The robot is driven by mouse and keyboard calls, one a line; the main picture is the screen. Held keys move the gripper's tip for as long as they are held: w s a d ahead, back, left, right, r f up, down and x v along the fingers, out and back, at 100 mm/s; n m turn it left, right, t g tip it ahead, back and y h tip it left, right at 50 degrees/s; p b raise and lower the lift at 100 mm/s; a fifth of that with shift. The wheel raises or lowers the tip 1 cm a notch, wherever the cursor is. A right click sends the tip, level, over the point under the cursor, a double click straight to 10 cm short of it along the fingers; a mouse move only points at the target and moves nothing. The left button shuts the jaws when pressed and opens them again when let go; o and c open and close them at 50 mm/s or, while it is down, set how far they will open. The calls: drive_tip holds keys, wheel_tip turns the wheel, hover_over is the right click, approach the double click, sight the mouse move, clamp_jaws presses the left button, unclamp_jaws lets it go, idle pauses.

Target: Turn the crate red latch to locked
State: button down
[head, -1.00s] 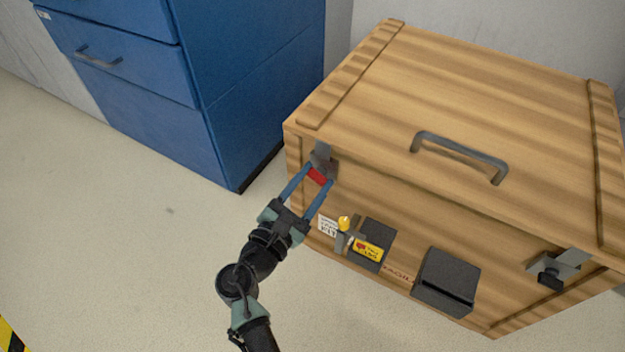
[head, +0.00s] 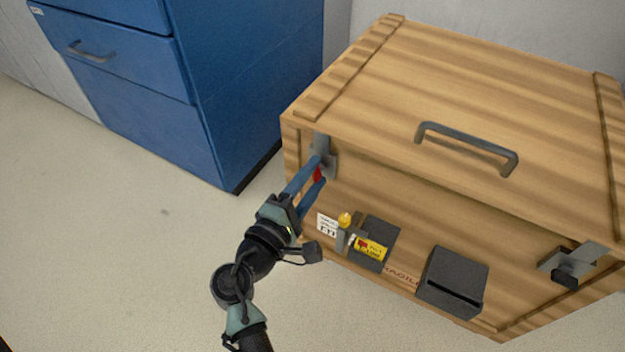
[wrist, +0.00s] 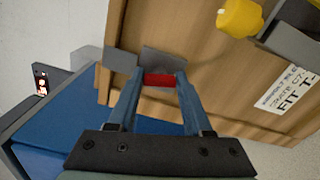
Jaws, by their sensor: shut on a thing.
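The wooden crate (head: 380,108) stands at the right in the head view, with its lid down. The red latch (head: 317,174) is on the left end of its front face, beside a grey metal plate (head: 329,165). In the wrist view the red latch (wrist: 159,80) lies between the two blue fingers, with grey metal behind it. My gripper (head: 315,172) is shut on the red latch, and the fingers cover part of it in the head view. The gripper is rolled, with one finger above the other in the head view.
A black latch (head: 565,277) sits at the crate's right front. A yellow knob (head: 345,219), dark boxes (head: 452,282) and labels are on the front face. A lid handle (head: 467,146) is on top. A blue cabinet (head: 240,85) stands at the left. Open floor lies in front.

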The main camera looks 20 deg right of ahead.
drive_tip(key=shift+f+m, duration=0.1)
drive_tip(key=shift+m, duration=0.5)
drive_tip(key=shift+c, duration=1.6)
unclamp_jaws()
drive_tip(key=shift+s+a, duration=0.1)
drive_tip(key=shift+a, duration=0.05)
drive_tip(key=p+v, duration=0.5)
drive_tip(key=v, duration=0.7)
drive_tip(key=shift+s+a, duration=0.3)
